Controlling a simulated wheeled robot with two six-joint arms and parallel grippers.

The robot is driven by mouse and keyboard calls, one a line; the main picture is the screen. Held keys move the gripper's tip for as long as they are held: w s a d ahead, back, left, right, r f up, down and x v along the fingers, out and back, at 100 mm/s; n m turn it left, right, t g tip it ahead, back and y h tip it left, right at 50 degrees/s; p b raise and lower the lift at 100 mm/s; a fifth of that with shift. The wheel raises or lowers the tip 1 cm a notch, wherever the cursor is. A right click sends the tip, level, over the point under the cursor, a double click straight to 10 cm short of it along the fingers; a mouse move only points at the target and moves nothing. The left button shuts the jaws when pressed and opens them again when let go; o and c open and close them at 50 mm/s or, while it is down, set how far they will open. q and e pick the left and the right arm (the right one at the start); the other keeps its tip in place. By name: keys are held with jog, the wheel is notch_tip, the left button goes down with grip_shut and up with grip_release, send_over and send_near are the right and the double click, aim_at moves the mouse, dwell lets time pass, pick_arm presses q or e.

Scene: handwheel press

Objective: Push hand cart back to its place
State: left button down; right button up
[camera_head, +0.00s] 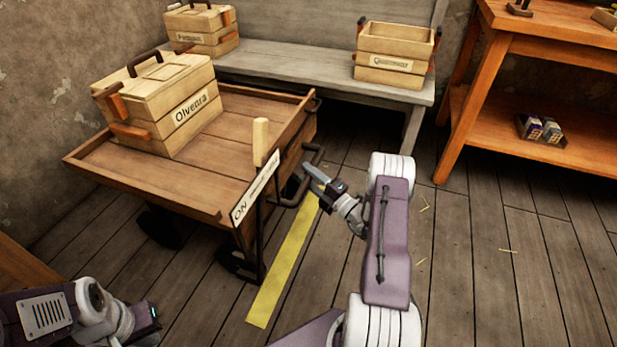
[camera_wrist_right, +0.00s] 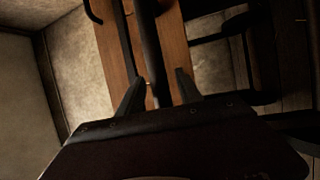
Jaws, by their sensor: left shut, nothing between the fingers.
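The hand cart (camera_head: 225,145) is a low wooden cart with a raised side board and a dark metal handle (camera_head: 313,158) at its right end. An upright lever with a pale wooden grip (camera_head: 260,142) and an "ON" label stands at its front corner. My right gripper (camera_head: 318,178) is at the handle. In the right wrist view the fingers of my right gripper (camera_wrist_right: 158,88) are apart, with a dark bar (camera_wrist_right: 148,45) running between them; no firm grip shows. My left gripper (camera_head: 152,312) is shut and empty at the lower left, away from the cart.
A grey bench (camera_head: 300,72) behind bears a closed box (camera_head: 200,30) and an open box (camera_head: 393,52). A yellow floor stripe (camera_head: 285,265) runs beside the cart.

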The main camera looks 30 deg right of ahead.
grip_shut()
jog(key=shift+f, duration=0.1)
dwell(1.1)
